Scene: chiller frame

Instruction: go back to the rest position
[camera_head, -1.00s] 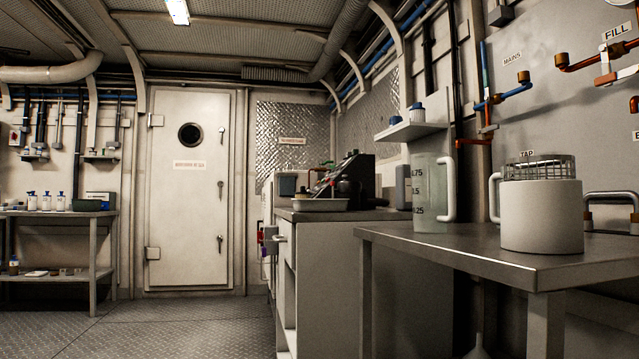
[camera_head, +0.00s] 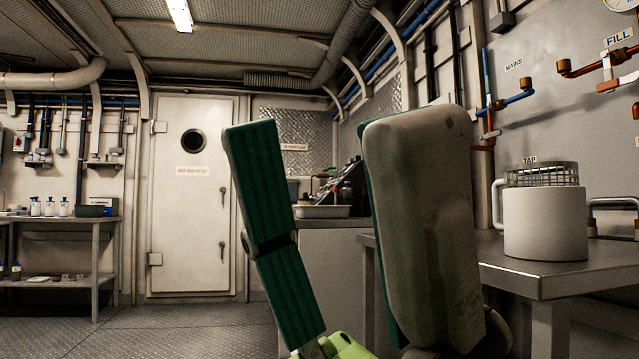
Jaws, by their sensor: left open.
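My left gripper (camera_head: 310,130) stands large and close in the head view, pointing up. Its two fingers are apart, with green ribbed pads and a pale worn back on the right-hand finger. Nothing is between the fingers; the door edge, wall and bench behind show through the gap. A bit of bright green arm shows at the bottom. My right gripper is not in view.
A metal table (camera_head: 520,268) on the right bears a white pot (camera_head: 545,222) with a wire basket. A white door (camera_head: 192,240), a left shelf bench (camera_head: 95,250) and open floor (camera_head: 180,330) lie beyond.

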